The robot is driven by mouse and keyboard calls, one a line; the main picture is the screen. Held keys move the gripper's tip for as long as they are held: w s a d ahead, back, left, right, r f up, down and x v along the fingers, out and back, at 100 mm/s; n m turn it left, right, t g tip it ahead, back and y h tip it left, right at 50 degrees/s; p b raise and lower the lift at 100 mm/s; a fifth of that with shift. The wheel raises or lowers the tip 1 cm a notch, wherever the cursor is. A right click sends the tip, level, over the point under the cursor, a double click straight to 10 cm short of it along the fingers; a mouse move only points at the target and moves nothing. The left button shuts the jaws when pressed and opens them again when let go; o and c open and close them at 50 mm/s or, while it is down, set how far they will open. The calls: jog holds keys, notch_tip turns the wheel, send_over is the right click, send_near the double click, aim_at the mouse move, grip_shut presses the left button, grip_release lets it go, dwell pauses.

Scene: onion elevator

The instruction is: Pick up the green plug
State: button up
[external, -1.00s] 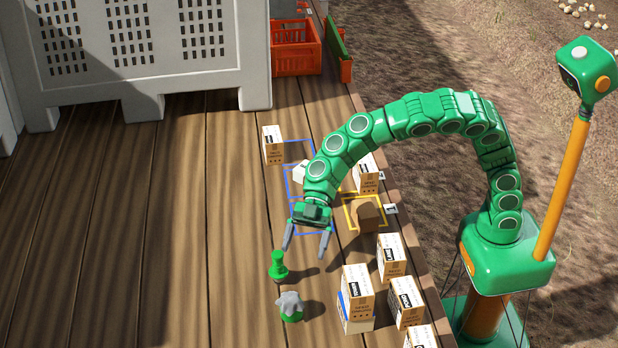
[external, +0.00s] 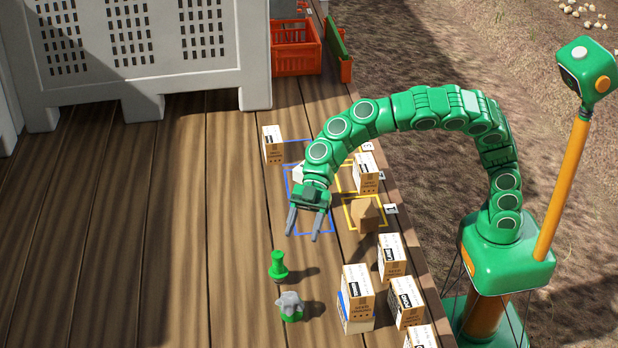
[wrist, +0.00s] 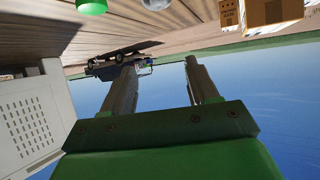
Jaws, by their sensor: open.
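The green plug (external: 278,266) stands upright on the wooden deck in the external view, left of the row of boxes. A grey lumpy object with a green base (external: 290,306) stands just in front of it. My gripper (external: 302,237) is open and empty, above the deck and a little behind and to the right of the plug, apart from it. In the wrist view my gripper's fingers (wrist: 160,75) are spread with nothing between them. A green rounded piece (wrist: 91,5), likely the plug's top, is cut off at that view's top edge.
Cardboard boxes (external: 357,292) stand on the right of the deck. Blue and yellow outlined squares (external: 350,226) lie behind, some holding boxes. A large grey bin (external: 150,85) and an orange crate (external: 297,60) are at the back. The left deck is clear.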

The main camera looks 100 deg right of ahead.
jog(key=w+d+t+y, duration=0.1)
jog(key=w+d, duration=0.3)
jog(key=d, duration=0.2)
send_near(276, 270)
jog(key=a, duration=0.2)
jog(key=shift+w+a+f, duration=0.25)
jog(key=shift+a, duration=0.05)
jog(key=shift+x, duration=1.25)
jog(key=shift+w+d+x, duration=0.1)
jog(key=shift+w+x, duration=0.05)
jog(key=shift+x, duration=1.2)
jog(key=shift+w+d+x, duration=0.1)
jog(key=shift+x, duration=1.25)
jog(key=shift+d+f, duration=0.1)
jog(key=shift+f, duration=0.05)
grip_shut()
